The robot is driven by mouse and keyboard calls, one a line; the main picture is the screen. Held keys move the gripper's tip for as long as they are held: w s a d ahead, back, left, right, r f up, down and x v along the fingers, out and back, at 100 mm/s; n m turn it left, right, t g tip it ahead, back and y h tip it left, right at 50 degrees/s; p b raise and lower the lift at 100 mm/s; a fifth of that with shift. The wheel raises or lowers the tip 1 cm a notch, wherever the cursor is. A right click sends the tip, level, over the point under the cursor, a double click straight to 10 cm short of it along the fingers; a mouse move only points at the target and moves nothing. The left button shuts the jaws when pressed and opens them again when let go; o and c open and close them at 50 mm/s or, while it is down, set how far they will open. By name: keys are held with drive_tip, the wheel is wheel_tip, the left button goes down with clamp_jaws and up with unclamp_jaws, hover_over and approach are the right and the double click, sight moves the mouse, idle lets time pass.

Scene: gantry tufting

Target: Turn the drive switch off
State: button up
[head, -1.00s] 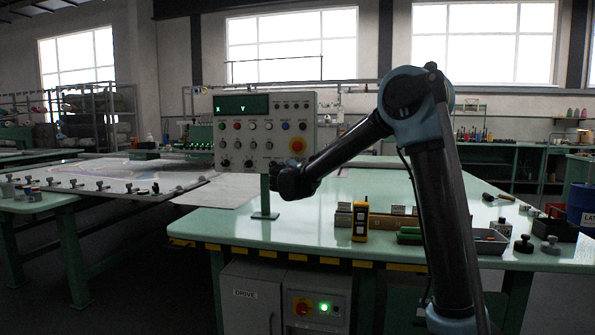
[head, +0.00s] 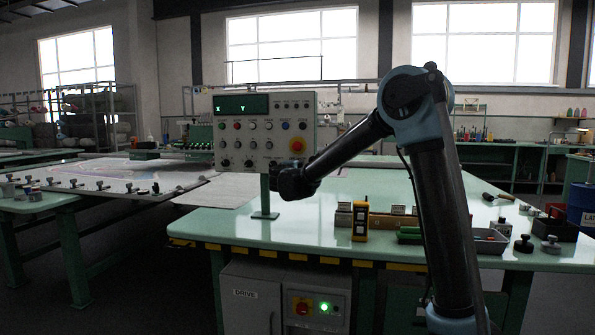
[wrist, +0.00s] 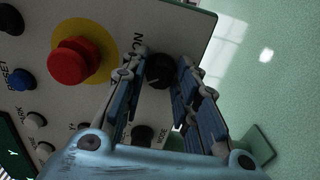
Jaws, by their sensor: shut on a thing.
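The grey control panel (head: 222,152) stands on a post at the table's left end, with a lit green display, buttons and knobs. In the wrist view, a black rotary knob (wrist: 158,72) on the panel sits between the fingertips of my gripper (wrist: 161,64), which is shut on it. The label beside this knob is partly covered by a finger. In the head view my gripper is at the panel's lower right, its fingers hard to make out.
A red emergency button (wrist: 72,62) on a yellow disc sits left of my fingers. Another black knob (wrist: 143,134), by a MODE label, is close below them. A yellow handheld device (head: 360,220) stands on the green table (head: 300,235). Free space lies right of the panel.

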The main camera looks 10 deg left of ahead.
drive_tip(key=shift+a, duration=0.15)
drive_tip(key=o, duration=1.1)
drive_tip(key=shift+f, duration=0.1)
drive_tip(key=shift+c, duration=0.2)
drive_tip(key=shift+s, duration=0.1)
drive_tip(key=s, duration=1.1)
drive_tip(key=shift+s, duration=0.35)
